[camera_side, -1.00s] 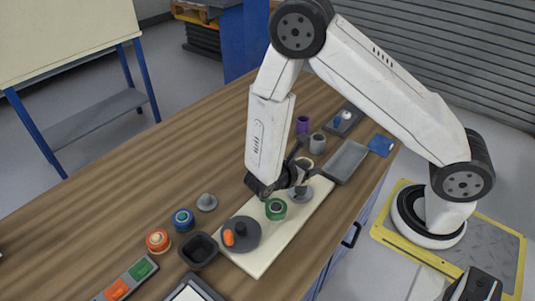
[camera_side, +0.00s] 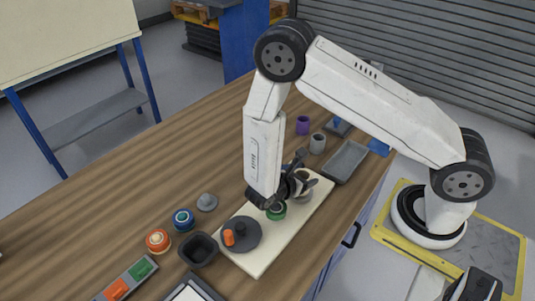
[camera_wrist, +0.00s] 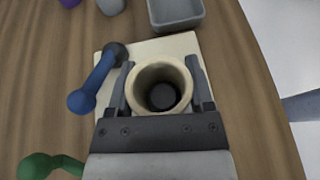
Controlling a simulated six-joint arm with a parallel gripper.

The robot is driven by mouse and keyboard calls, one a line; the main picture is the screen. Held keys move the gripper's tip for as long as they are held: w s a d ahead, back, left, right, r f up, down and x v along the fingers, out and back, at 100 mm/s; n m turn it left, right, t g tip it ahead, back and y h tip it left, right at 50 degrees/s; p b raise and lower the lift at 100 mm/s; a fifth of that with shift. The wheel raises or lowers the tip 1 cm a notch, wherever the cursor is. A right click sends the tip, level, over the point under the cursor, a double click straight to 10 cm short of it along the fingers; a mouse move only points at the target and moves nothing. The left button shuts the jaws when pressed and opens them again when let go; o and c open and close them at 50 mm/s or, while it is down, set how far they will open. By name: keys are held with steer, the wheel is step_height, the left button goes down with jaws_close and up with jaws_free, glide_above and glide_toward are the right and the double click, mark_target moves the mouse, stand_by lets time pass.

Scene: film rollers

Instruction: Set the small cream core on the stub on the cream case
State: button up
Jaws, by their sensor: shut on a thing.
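My gripper (camera_wrist: 160,100) is shut on the small cream core (camera_wrist: 138,80), with one finger on each side of it. The core is a hollow ring, seen from above over the cream case (camera_wrist: 187,42). A dark round end shows inside its bore, probably the stub. I cannot tell whether the core is around the stub or just above it. In the side view my gripper (camera_side: 300,184) is low over the far half of the cream case (camera_side: 262,262).
A blue bar with rounded ends (camera_wrist: 93,82) is close to the left finger. A grey tray (camera_side: 345,160), grey cup (camera_side: 317,143) and purple cup (camera_side: 303,125) stand beyond.

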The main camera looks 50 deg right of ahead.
stand_by(0.3)
steer(key=o, duration=1.2)
steer(key=shift+o, duration=0.2)
steer(key=shift+a, duration=0.1)
steer(key=shift+v, duration=3.8)
step_height(320, 180, up, 12)
steer(key=s+d+m+t+y, duration=0.1)
steer(key=m+t+y, duration=0.3)
steer(key=m+y, duration=0.9)
steer(key=s+m, duration=0.1)
steer(key=m, duration=0.2)
steer(key=shift+s+m, duration=0.2)
steer(key=shift+m, duration=0.2)
